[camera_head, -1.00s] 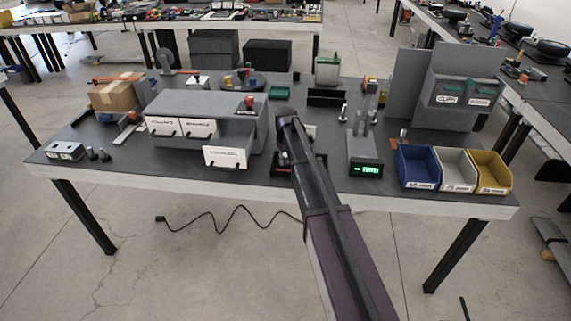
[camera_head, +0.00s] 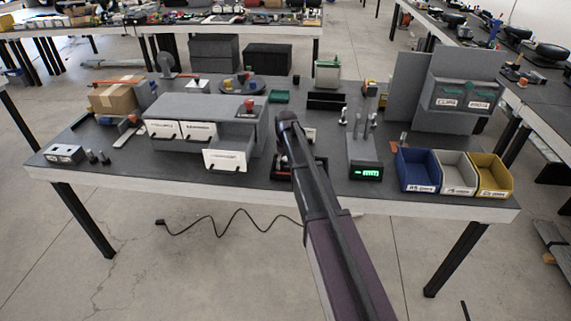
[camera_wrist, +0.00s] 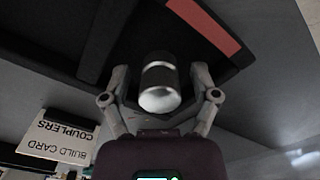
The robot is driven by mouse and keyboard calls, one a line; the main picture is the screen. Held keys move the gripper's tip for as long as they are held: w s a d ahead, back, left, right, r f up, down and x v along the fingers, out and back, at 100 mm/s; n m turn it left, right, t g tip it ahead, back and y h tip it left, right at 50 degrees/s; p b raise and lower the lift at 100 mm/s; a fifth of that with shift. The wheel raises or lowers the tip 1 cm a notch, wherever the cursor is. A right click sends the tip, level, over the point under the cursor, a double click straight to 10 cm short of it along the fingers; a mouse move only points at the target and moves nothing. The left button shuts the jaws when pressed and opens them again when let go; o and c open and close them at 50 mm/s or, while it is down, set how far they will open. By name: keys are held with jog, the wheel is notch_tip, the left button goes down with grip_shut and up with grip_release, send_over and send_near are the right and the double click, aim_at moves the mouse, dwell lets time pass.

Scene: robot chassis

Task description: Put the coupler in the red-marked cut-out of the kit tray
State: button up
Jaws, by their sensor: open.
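The coupler (camera_wrist: 160,84), a short silver cylinder with a dark band, stands between the two fingers of my gripper (camera_wrist: 160,97) in the wrist view. The fingers are spread, with a visible gap on each side of it. The black kit tray (camera_wrist: 130,48) lies behind the coupler, and a red mark (camera_wrist: 205,25) shows at its upper right. I cannot tell whether the coupler sits in a cut-out. In the head view my arm hides the gripper, the coupler and most of the kit tray (camera_head: 281,173).
A grey drawer unit (camera_head: 190,107) with a pulled-out drawer (camera_head: 226,161) stands left of the arm. A device with a green display (camera_head: 365,171) is to the right, then a blue bin (camera_head: 417,170). The COUPLERS label (camera_wrist: 62,135) shows at left in the wrist view.

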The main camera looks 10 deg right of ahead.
jog(key=shift+r, duration=0.1)
notch_tip(320, 180, up, 12)
jog(key=p, duration=1.2)
dwell(0.8)
jog(key=s+m, duration=0.4)
jog(key=s, duration=2.5)
jog(key=shift+s+a, duration=0.15)
jog(key=shift+c, duration=0.3)
